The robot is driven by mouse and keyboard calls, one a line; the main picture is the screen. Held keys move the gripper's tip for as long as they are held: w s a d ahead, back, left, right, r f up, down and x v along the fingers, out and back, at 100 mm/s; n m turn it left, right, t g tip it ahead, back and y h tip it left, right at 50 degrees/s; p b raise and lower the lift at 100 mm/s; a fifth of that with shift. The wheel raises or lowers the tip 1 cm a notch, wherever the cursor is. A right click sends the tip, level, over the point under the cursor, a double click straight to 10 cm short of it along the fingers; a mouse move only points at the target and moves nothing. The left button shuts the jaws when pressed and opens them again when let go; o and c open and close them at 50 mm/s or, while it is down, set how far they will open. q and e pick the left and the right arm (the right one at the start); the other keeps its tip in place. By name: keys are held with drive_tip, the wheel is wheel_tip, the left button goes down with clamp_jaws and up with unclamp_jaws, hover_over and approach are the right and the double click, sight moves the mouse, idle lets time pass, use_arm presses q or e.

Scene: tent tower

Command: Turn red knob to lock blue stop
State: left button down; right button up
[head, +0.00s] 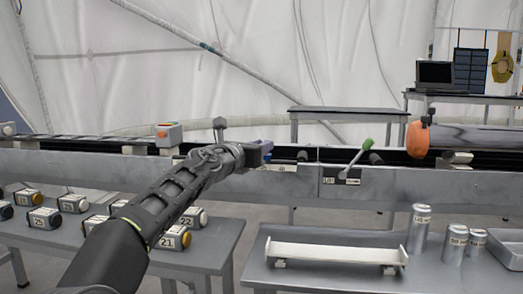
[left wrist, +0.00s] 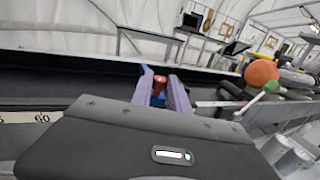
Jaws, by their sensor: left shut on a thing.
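The red knob (left wrist: 160,82) shows in the left wrist view between the two purplish fingers of my left gripper (left wrist: 162,92). The fingers are shut on it. Part of the blue stop (left wrist: 158,100) shows just below the knob, between the fingers; the rest is hidden by them and by the gripper body. In the head view my left gripper (head: 266,149) is at the long metal rail, its arm reaching in from the lower left. The knob is hidden there behind the gripper. My right gripper is not in view.
A lever with a green knob (head: 367,144) and an orange ball-like end (head: 417,140) are right along the rail (head: 440,184). An orange-topped box (head: 168,134) is left. Numbered blocks (head: 44,217) lie on the left table; a white tray (head: 335,256) and metal cylinders (head: 419,228) stand right.

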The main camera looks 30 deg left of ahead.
use_arm(q)
drive_tip(key=shift+d+f, duration=0.2)
drive_tip(key=c, duration=1.7)
unclamp_jaws()
drive_tip(key=o, duration=0.4)
drive_tip(key=shift+r, duration=0.2)
drive_tip(key=shift+a, duration=0.1)
drive_tip(key=shift+s+b, duration=0.4)
drive_tip(key=shift+s, duration=3.55)
